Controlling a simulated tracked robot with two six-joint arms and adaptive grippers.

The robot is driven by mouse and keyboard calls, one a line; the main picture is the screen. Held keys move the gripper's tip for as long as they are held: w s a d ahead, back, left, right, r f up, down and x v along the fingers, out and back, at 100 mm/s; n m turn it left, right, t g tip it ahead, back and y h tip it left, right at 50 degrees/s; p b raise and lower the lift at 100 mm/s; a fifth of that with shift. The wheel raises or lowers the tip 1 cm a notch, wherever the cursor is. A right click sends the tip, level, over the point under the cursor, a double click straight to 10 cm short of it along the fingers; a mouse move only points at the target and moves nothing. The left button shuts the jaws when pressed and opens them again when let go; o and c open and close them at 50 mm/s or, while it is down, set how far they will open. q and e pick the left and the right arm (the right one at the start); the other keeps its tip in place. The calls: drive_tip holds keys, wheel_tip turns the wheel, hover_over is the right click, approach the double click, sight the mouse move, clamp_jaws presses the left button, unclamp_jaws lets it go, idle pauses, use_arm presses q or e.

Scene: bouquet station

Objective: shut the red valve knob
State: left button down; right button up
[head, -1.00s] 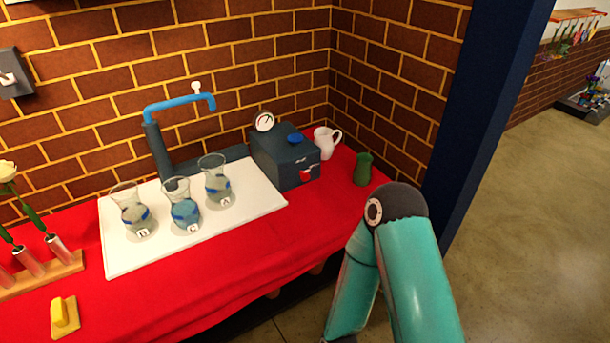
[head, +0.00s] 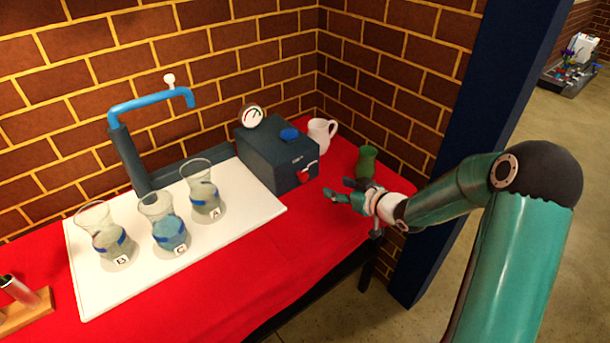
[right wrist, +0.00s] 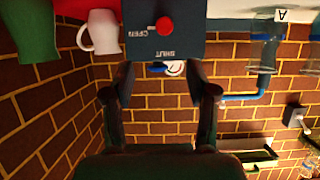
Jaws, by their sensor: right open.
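The red valve knob (head: 303,175) is on the front face of the dark grey box (head: 262,162), in the head view. In the right wrist view the red knob (right wrist: 164,25) shows near the top, with the labels OPEN and SHUT beside it; a small light part of it points to the side where OPEN is printed. My right gripper (head: 339,189) is open and empty, in front of the box and to the right of the knob, apart from it. Its two fingers (right wrist: 160,80) point towards the box in the wrist view. My left gripper is out of view.
A white jug (head: 320,134) and a green vase (head: 367,161) stand right of the box, the vase close behind my right gripper. Glass vases (head: 168,230) stand on a white board (head: 240,227) to the left. A dark blue post (head: 470,130) rises at the right.

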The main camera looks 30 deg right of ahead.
sight(305, 177)
drive_tip(key=x, duration=0.5)
drive_tip(key=p+x, duration=0.1)
drive_tip(key=x, duration=0.8)
drive_tip(key=shift+w+a+f, duration=0.15)
drive_tip(key=shift+w+a, duration=0.1)
drive_tip(key=shift+a, duration=0.15)
